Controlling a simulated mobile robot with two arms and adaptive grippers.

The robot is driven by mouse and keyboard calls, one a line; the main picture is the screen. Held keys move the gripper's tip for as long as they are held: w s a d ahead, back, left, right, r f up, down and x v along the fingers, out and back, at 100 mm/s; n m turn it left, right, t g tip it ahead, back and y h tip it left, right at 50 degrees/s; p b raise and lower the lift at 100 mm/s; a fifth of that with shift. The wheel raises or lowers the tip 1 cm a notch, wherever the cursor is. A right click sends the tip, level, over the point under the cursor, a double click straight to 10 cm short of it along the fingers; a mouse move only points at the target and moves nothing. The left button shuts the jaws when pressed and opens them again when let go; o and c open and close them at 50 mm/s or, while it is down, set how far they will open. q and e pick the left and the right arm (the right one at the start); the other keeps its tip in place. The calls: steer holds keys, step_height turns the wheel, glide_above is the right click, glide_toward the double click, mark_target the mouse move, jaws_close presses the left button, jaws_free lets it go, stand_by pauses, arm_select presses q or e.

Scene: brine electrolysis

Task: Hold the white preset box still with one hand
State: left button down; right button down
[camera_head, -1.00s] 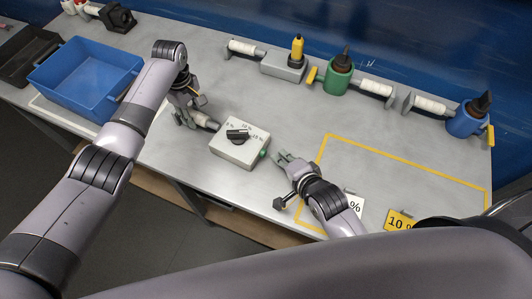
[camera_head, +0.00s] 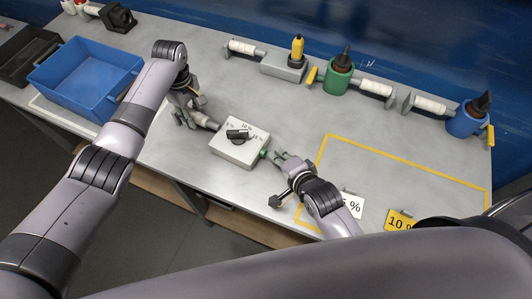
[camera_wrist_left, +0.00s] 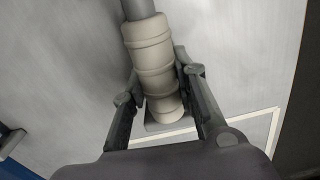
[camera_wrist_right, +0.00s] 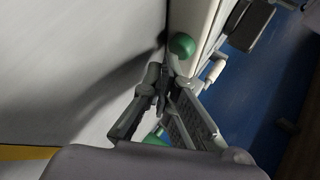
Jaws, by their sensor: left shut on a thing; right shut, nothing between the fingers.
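The white preset box (camera_head: 240,146) stands on the grey table, with a dark knob (camera_head: 238,134) and percent marks on top. A pale ribbed handle (camera_head: 203,118) joins its left side. My left gripper (camera_head: 190,112) is shut on this handle; in the left wrist view the fingers (camera_wrist_left: 160,95) lie on both sides of the ribbed handle (camera_wrist_left: 150,60). A green button (camera_head: 264,154) sits on the box's right side. My right gripper (camera_head: 280,157) is shut and empty just right of it. In the right wrist view its tips (camera_wrist_right: 166,82) are close to the green button (camera_wrist_right: 182,45).
A blue bin (camera_head: 85,78) stands at the left. Percent cards (camera_head: 400,221) lie near the front.

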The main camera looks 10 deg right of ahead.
steer(key=shift+w+a, duration=0.35)
steer(key=shift+a, duration=0.1)
stand_by(0.5)
steer(key=shift+s+d, duration=0.7)
steer(key=shift+d, duration=0.15)
steer(key=shift+s+d, duration=2)
steer(key=shift+d, duration=0.25)
arm_select(q)
steer(key=c, duration=1.2)
jaws_free()
steer(key=shift+r, duration=0.15)
